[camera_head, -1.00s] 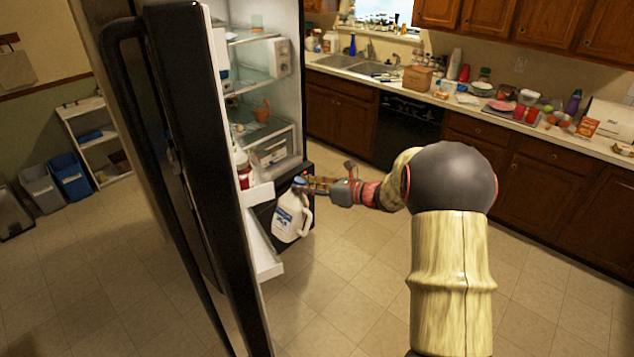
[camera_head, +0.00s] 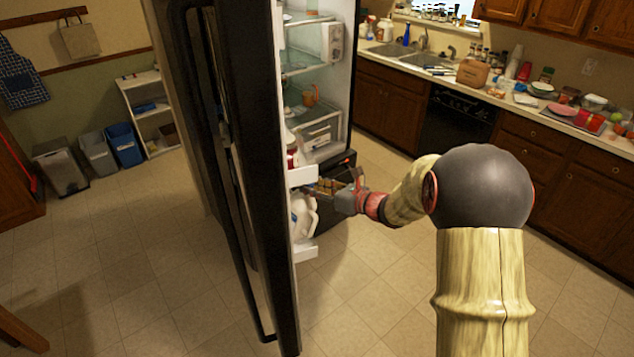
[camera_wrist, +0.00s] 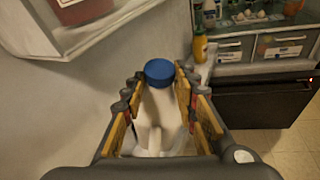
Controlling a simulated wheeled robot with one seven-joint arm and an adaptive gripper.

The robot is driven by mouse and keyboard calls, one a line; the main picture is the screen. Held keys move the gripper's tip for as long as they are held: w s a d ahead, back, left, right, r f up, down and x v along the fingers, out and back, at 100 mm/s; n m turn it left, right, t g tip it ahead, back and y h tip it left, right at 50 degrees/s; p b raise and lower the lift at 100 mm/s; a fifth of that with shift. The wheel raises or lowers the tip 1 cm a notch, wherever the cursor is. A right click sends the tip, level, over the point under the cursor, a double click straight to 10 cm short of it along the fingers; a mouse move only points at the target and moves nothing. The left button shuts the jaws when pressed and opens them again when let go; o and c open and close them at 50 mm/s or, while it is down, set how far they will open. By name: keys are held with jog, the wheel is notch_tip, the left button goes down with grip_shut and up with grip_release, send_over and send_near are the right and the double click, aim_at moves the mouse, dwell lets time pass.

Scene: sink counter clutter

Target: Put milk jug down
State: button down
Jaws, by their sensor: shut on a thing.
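The white milk jug (camera_head: 304,217) is at the inner side of the open fridge door, partly hidden by the door and its bins. In the wrist view the jug's blue cap (camera_wrist: 158,71) and white body (camera_wrist: 160,112) lie between the fingers. My gripper (camera_head: 326,187) is shut on the jug near its top; it also shows in the wrist view (camera_wrist: 160,92). The lower door bin (camera_head: 305,251) is just below the jug. I cannot tell whether the jug's base touches the bin.
The black fridge door (camera_head: 250,180) stands open in front of the jug and arm. An upper door bin (camera_head: 302,177) is above the jug. A yellow bottle (camera_wrist: 200,46) and drawers (camera_wrist: 285,46) show inside the fridge. The floor (camera_head: 380,300) is clear. A cluttered counter (camera_head: 560,115) runs along the right.

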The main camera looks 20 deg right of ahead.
aim_at(294, 205)
jog(key=shift+a+f, duration=0.25)
jog(key=shift+f, duration=0.45)
jog(key=shift+a+f, duration=0.25)
jog(key=shift+f, duration=0.4)
jog(key=shift+w+a+r+n, duration=0.1)
jog(key=shift+a+r+n, duration=0.2)
jog(key=shift+a, duration=0.3)
jog(key=shift+a+r+n+g+h, duration=0.15)
jog(key=shift+a+n+h, duration=0.2)
jog(key=shift+a, duration=0.55)
jog(key=shift+a+r+n+g+h, duration=0.15)
jog(key=shift+a+n+h, duration=0.2)
jog(key=shift+a, duration=0.55)
jog(key=shift+a+f, duration=0.1)
jog(key=shift+a, duration=0.2)
jog(key=shift+f+b, duration=0.3)
jog(key=shift+f, duration=0.5)
jog(key=c, duration=1.8)
grip_release()
jog(key=shift+f, duration=0.3)
jog(key=shift+c, duration=0.2)
jog(key=o, duration=0.4)
jog(key=shift+o, duration=0.2)
